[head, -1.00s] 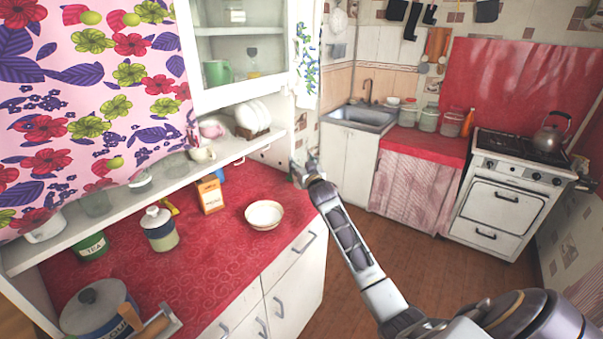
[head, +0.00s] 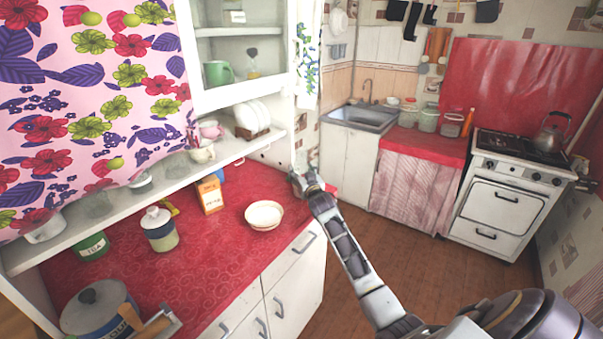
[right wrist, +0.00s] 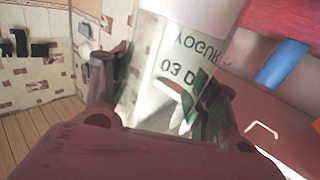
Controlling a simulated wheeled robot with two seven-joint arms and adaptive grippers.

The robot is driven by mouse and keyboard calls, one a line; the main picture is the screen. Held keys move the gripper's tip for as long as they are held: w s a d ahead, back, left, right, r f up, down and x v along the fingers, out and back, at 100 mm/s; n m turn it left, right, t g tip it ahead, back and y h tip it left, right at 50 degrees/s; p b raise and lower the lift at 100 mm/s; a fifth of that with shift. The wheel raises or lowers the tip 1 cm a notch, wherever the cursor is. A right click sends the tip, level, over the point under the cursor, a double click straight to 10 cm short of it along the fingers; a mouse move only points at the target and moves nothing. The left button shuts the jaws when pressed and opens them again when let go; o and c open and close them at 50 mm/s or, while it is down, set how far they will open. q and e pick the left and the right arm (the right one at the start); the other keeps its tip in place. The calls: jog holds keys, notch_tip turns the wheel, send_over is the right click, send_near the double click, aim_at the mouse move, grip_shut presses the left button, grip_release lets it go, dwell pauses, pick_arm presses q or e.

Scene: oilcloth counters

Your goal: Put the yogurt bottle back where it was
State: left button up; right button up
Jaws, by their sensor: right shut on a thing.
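The yogurt bottle (right wrist: 185,62) is pale, with dark lettering that reads upside down in the right wrist view. My right gripper (right wrist: 166,82) is shut on it, with one finger on each side. In the head view my right gripper (head: 305,182) is at the right end of the red counter, close to its far right corner. The bottle is hard to make out there. I cannot tell whether its base touches the counter. My left gripper is not in view.
Right of the bowl the counter is clear.

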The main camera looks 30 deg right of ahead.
jog(key=o, duration=1.1)
jog(key=shift+f, duration=0.1)
jog(key=o, duration=0.5)
jog(key=shift+c, duration=0.2)
jog(key=shift+s, duration=0.1)
jog(key=shift+s+a, duration=0.2)
jog(key=shift+s, duration=0.5)
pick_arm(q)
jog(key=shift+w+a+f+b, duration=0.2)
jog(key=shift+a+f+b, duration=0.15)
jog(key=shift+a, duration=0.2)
pick_arm(e)
jog(key=v, duration=1)
jog(key=shift+s, duration=0.2)
